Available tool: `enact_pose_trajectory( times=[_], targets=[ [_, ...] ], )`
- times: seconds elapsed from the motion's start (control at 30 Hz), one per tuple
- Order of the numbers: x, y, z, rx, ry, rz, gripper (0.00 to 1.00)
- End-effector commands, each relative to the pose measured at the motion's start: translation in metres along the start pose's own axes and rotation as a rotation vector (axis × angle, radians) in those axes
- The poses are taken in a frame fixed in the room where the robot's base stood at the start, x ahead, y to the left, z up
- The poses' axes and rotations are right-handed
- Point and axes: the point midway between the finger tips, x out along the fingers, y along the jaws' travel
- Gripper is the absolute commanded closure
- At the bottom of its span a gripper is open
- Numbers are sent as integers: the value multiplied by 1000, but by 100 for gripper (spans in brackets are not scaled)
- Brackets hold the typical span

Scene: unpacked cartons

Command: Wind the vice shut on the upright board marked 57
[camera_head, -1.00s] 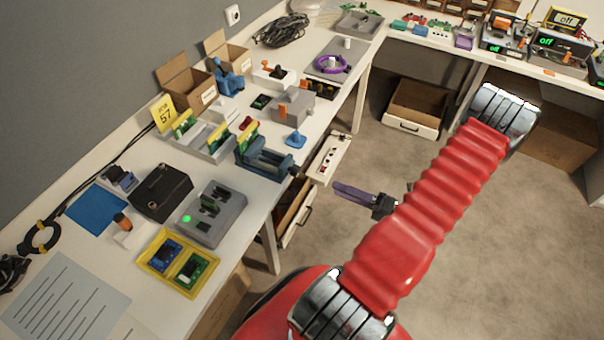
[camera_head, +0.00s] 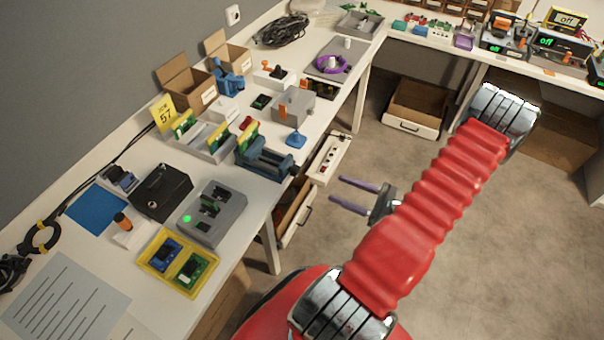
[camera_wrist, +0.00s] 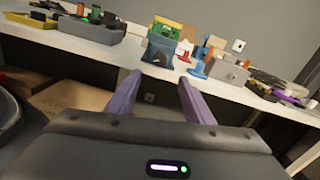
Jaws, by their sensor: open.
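The blue vice (camera_head: 264,158) stands near the front edge of the bench. A green and yellow upright board (camera_head: 249,135) stands at its rear end; whether the jaws touch it I cannot tell. In the wrist view the vice (camera_wrist: 158,52) is end-on ahead, with the green board (camera_wrist: 167,29) above it. The yellow card marked 57 (camera_head: 164,113) stands by the grey rack (camera_head: 211,143), which holds more upright boards. My gripper (camera_head: 342,190) is open and empty, off the bench in front of the vice. Its two purple fingers (camera_wrist: 158,97) point toward the bench.
An open drawer (camera_head: 296,214) juts out below. A blue knob-like piece (camera_head: 295,139) and a grey box (camera_head: 293,106) stand right of the vice.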

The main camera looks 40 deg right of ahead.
Motion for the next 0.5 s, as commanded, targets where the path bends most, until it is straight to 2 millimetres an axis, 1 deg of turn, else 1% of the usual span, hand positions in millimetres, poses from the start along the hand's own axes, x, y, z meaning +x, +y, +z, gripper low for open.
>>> enact_pose_trajectory(
  times=[0.1, 0.37, 0.5],
  targets=[
    [0, 0, 0, -27, 0, 0, 52],
    [0, 0, 0, -26, 0, 0, 52],
    [4, 0, 0, -25, 0, 1, 52]
  ],
)
